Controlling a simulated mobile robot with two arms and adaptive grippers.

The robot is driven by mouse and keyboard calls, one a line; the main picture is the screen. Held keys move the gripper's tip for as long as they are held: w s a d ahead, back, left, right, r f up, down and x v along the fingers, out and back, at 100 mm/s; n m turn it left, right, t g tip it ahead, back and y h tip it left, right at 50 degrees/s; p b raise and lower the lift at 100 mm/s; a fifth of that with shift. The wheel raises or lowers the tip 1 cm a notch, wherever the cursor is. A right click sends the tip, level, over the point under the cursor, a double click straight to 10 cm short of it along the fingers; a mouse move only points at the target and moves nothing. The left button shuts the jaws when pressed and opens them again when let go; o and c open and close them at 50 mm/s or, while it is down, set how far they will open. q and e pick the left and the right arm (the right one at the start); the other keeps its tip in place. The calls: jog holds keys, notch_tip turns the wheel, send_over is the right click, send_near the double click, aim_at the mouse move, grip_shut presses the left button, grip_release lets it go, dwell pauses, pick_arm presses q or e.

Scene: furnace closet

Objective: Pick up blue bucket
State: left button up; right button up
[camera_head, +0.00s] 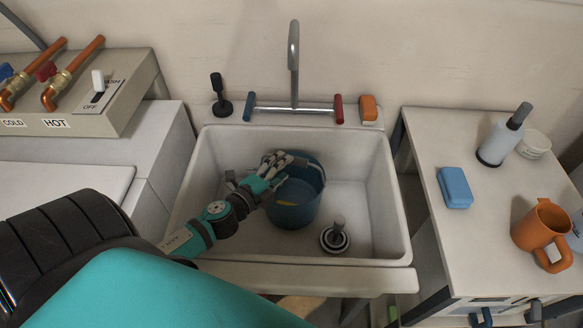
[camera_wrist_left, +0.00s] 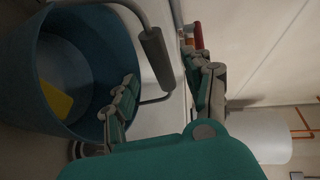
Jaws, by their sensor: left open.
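The blue bucket (camera_head: 295,212) stands in the white sink basin, with a yellow thing inside it. It also shows at the left of the left wrist view (camera_wrist_left: 85,45), where its wire handle has a grey grip (camera_wrist_left: 157,57). My left gripper (camera_head: 283,168) is open over the bucket's upper left rim. In the left wrist view, the handle grip lies between the spread fingers of my left gripper (camera_wrist_left: 160,70), with no clear contact visible. The fingers hide part of the rim and handle in the head view. My right gripper is not in view.
The sink (camera_head: 362,190) has a faucet (camera_head: 293,60) behind the bucket. The right-hand table holds a blue sponge (camera_head: 455,187) and an orange mug (camera_head: 538,228). The basin's right side is clear.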

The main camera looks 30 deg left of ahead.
aim_at(304, 166)
pick_arm(q)
jog(key=w, duration=0.3)
jog(key=w+f, duration=0.1)
jog(key=w, duration=0.1)
jog(key=shift+d, duration=0.1)
jog(key=shift+s+r, duration=0.1)
jog(key=shift+s, duration=0.05)
jog(key=shift+c, duration=0.7)
grip_shut()
jog(key=shift+r, duration=0.15)
